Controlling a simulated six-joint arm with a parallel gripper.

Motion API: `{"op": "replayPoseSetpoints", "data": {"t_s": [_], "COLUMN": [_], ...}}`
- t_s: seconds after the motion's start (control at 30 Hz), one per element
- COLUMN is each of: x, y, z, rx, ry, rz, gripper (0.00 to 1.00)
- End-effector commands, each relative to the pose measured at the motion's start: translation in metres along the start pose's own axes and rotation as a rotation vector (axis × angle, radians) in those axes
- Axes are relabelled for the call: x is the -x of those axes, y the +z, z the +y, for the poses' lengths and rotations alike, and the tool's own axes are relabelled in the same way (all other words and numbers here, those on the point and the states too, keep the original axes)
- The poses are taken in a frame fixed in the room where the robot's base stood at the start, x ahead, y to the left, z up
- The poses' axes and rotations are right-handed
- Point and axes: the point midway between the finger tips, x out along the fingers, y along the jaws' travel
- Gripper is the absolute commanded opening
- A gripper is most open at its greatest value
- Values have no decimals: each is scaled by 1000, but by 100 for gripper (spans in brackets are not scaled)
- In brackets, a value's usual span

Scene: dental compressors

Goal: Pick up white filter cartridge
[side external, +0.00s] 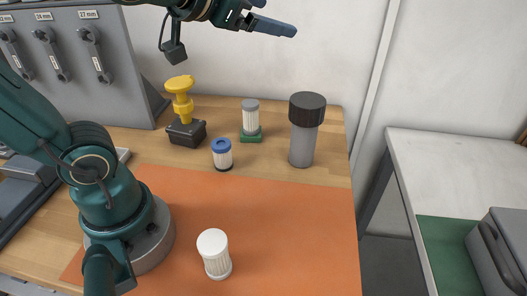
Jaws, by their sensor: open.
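The white filter cartridge (215,254) stands upright on the orange mat (290,230), near the front middle of the side external view. It has a white round cap and a ribbed body. Nothing touches it. My gripper (278,22) is at the top edge of the view, high above the table and behind the cartridge, well apart from it. It is open and seems empty, and part of it is cut off by the frame's edge.
Behind the mat stand a blue-capped cartridge (222,154), a grey-capped cartridge (250,118) on a green base, a black-capped cylinder (303,145) and a yellow part (180,100) on a black block. A tool panel (75,75) is at left. The mat right of the white cartridge is clear.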

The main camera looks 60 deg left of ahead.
Motion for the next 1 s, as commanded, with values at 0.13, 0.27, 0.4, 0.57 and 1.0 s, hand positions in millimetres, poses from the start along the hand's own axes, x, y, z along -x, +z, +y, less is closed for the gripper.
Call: {"op": "replayPoseSetpoints", "data": {"t_s": [0.13,0.27,0.4,0.57,1.0], "x": [-15,-12,6,44,134], "y": [-52,-79,-78,-37,72], "z": [19,61,116,171,176], "rx": [-174,-329,-483,-625,-732], "ry": [76,245,524,940,1747], "rz": [280,492,656,737,569], "gripper": [86,86,86,86,86]}}
